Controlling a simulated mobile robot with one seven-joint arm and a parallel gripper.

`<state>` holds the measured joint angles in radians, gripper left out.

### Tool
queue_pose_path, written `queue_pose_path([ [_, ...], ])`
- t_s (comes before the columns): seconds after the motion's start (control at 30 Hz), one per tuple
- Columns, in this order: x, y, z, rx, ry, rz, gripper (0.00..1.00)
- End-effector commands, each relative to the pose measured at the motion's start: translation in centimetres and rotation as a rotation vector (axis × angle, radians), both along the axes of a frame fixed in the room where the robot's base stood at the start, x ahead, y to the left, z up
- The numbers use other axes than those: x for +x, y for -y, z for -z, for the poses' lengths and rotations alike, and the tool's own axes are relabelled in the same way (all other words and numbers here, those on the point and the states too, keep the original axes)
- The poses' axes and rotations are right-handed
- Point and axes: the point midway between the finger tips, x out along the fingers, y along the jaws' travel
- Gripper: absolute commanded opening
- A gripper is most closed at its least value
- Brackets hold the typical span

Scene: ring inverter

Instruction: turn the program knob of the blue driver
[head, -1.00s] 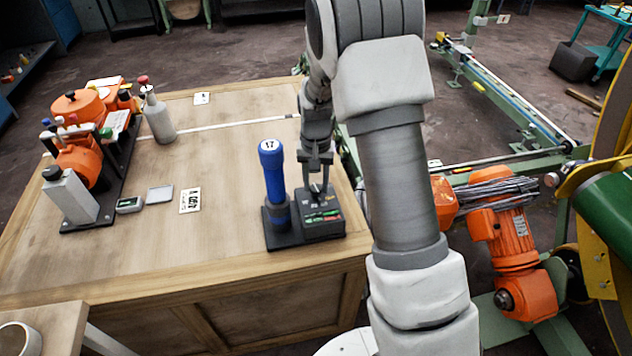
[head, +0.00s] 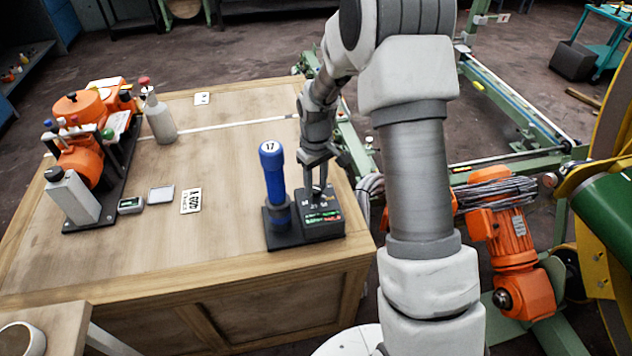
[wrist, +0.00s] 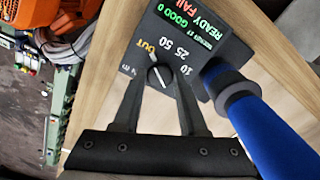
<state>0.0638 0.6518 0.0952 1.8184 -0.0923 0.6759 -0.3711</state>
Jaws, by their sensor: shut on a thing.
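The blue driver (head: 272,172) stands upright in a black holder at the table's front right, with 17 on its cap. It also shows at the lower right of the wrist view (wrist: 265,130). Beside it is a black control box (head: 322,226) with a display reading READY and FAIL. The program knob (wrist: 159,76) is on the box among the marks OUT, 10, 25 and 50; its pale pointer line leans toward OUT. My gripper (head: 317,190) points down over the box. In the wrist view, my gripper (wrist: 160,82) is shut on the knob, one finger on each side.
Labels (head: 190,200) and small grey boxes lie left of the driver on the wooden table (head: 225,150). A dark rack with orange machines and a grey bottle (head: 159,118) stands farther left. Green rails and an orange motor (head: 508,235) are right of the table.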

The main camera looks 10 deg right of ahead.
Motion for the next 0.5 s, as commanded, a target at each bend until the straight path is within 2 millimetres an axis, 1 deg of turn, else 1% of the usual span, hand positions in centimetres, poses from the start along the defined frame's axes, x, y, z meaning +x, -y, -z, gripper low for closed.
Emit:
queue_pose_path([
  [0.2,0.03,0.02,-0.06,0.0,0.001,-0.055,0.0],
  [0.5,0.04,-0.01,-0.04,0.0,0.001,-0.07,0.0],
])
